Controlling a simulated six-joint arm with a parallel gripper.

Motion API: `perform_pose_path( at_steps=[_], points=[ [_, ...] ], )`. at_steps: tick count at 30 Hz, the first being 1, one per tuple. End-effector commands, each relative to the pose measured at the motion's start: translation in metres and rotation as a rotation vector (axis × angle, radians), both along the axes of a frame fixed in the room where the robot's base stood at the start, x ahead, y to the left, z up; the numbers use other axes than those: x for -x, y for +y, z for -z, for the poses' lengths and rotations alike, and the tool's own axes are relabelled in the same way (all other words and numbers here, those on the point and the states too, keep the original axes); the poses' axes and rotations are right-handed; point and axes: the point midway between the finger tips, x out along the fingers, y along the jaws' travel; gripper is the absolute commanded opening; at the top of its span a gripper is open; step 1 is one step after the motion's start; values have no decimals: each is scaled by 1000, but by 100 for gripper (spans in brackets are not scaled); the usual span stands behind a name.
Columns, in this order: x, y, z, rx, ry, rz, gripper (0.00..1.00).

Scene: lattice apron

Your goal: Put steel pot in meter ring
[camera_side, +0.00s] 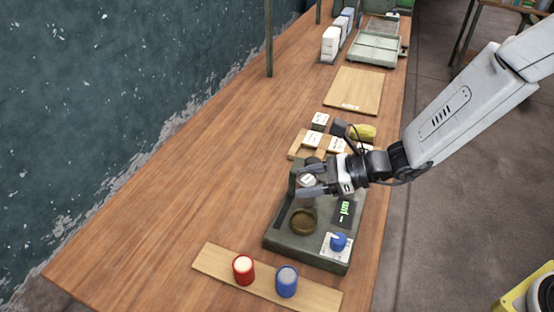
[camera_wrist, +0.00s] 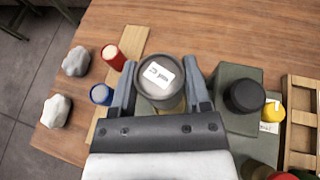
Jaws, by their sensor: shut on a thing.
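The steel pot (camera_wrist: 150,94) is a dark grey round pot with a white label on its top. My gripper (camera_wrist: 160,84) is shut on it, one finger on each side. In the side view the pot (camera_side: 307,180) is held above the green meter (camera_side: 285,243), behind the meter ring. The meter ring (camera_side: 302,222) is a round brown recess in the meter's top and looks empty. In the wrist view the pot and gripper hide most of the meter.
A blue knob (camera_side: 338,241) and a green display (camera_side: 344,211) are on the meter. A raised block with a black knob (camera_wrist: 245,95) stands beside the pot. A red cup (camera_side: 243,269) and a blue cup (camera_side: 286,281) stand on a wooden strip in front. Table to the left is clear.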

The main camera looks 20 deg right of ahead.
Motion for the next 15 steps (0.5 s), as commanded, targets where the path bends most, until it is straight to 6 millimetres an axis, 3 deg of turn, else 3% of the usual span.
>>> perform_pose_path(
  at_steps=[8, 15],
  points=[
    [-1, -1, 4, 0, 0, 4, 0],
    [0, -1, 26, 1, 3, 4, 0]
  ],
)
